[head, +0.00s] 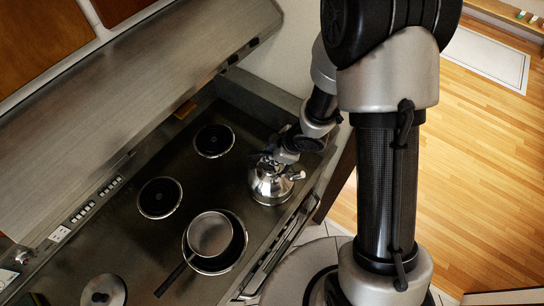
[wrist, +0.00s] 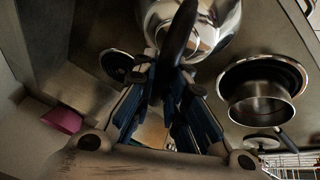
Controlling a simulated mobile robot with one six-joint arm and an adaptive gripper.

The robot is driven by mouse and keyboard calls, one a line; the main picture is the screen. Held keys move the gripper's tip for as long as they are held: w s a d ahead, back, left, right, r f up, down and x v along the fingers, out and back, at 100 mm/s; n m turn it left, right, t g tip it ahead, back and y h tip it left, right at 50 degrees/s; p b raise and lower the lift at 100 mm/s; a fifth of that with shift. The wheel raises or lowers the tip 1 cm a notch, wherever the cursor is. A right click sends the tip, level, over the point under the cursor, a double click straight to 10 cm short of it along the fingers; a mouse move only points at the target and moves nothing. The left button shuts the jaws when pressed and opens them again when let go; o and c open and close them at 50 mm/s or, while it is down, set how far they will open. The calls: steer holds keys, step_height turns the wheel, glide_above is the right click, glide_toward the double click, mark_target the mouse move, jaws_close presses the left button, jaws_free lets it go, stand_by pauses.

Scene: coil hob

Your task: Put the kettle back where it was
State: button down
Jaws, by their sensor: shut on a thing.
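The shiny metal kettle (head: 270,186) is upright at the right front of the hob (head: 182,240), with its spout toward the right. I cannot tell whether its base touches the hob, and it hides whatever lies beneath it. My gripper (head: 270,160) is directly above the kettle and shut on its handle. In the wrist view, the fingers of my gripper (wrist: 172,105) close around the dark handle, and the kettle's polished body (wrist: 220,18) reaches past the top edge.
A saucepan (head: 210,235) stands on the coil left of the kettle, its handle toward the front. Bare coils (head: 214,140) (head: 160,198) lie behind. A lid-like round thing (head: 104,292) is at lower left. The hood (head: 130,95) overhangs the back. A pink object (wrist: 62,118) shows in the wrist view.

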steer(key=shift+r, duration=0.1)
steer(key=c, duration=1.6)
jaws_free()
steer(key=shift+r, duration=0.25)
steer(key=p+v, duration=0.6)
steer(key=v, duration=0.5)
steer(key=shift+d+r, duration=0.2)
steer(key=shift+r, duration=0.05)
